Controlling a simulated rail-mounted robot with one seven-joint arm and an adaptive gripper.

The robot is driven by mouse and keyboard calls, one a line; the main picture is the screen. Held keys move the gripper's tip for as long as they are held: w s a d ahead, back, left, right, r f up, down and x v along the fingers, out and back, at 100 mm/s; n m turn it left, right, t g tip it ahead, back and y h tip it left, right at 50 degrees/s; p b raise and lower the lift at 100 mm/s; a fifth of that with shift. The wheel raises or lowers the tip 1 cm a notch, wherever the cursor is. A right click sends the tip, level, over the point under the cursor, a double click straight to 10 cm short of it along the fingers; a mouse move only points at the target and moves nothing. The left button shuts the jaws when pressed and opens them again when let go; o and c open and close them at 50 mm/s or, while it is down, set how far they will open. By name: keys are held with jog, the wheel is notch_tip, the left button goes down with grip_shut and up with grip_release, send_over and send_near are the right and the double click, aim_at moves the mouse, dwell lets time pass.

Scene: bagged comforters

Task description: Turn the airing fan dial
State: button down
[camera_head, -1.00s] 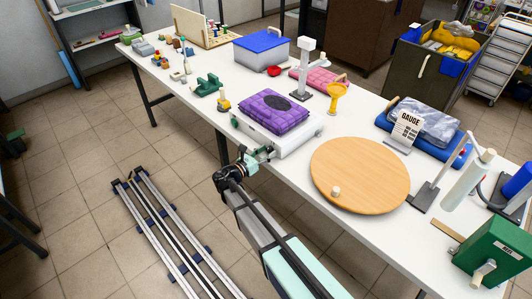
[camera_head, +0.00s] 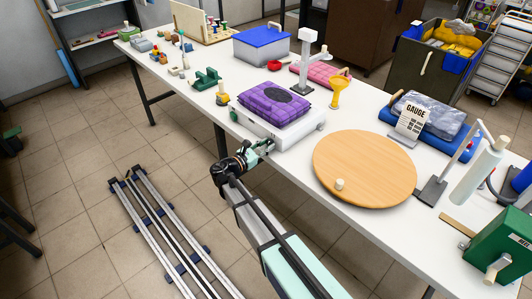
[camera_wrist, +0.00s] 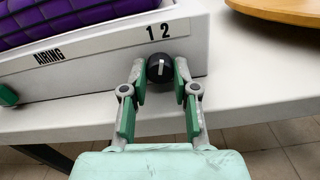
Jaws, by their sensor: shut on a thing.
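The airing fan dial (camera_wrist: 160,68) is a small round black knob with a pale mark, on the front of a white box labelled AIRING (camera_wrist: 88,52). The numbers 1 and 2 are printed above it. My gripper (camera_wrist: 160,75) is shut on the dial, one finger on each side, in the wrist view. In the head view my gripper (camera_head: 264,147) is at the box's front face, and the dial is hidden there. A purple bagged comforter (camera_head: 274,103) lies on top of the white box (camera_head: 286,134).
A round wooden board (camera_head: 365,168) with a small peg lies right of the box on the white table (camera_head: 300,167). A yellow funnel-like stand (camera_head: 337,92) and a grey post (camera_head: 305,65) stand behind. A green fixture (camera_head: 208,78) stands to the left.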

jog(key=m+b, duration=0.1)
jog(key=b, duration=0.1)
jog(key=m+b, duration=0.2)
jog(key=b, duration=0.1)
jog(key=shift+f+m, duration=0.3)
jog(key=m+b, duration=0.2)
jog(key=b, duration=0.1)
jog(key=shift+r+m+b, duration=0.25)
jog(key=shift+m+b, duration=0.05)
jog(key=shift+m, duration=0.1)
jog(key=shift+r, duration=0.1)
jog(key=c, duration=0.9)
grip_release()
jog(key=shift+p, duration=0.5)
